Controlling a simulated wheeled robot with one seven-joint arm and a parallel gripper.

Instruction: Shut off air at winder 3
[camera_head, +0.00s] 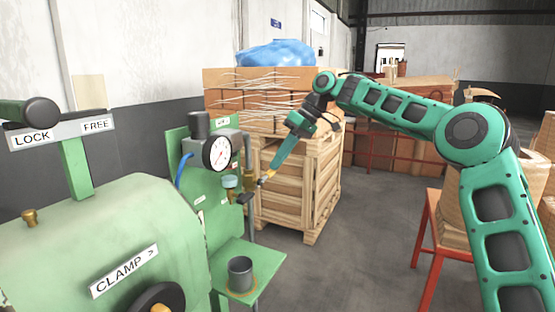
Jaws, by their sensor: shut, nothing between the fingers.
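The air unit of the winder is on a green upright panel (176,145) left of centre. It has a round white pressure gauge (217,153), a dark knob (199,125) on top and a blue hose (183,172) at its left. Below and right of the gauge is a brass valve fitting (249,184) with a dark lever (245,198). My gripper (265,180) is shut and empty, pointing down-left at the fitting. A small label (223,121) above the gauge is too small to read surely.
The green winder body (110,235) with a CLAMP label (124,272) and a LOCK/FREE lever (75,165) fills the left. A grey cup (240,273) stands on a green shelf (263,262). A wooden crate (322,185) stands behind my gripper.

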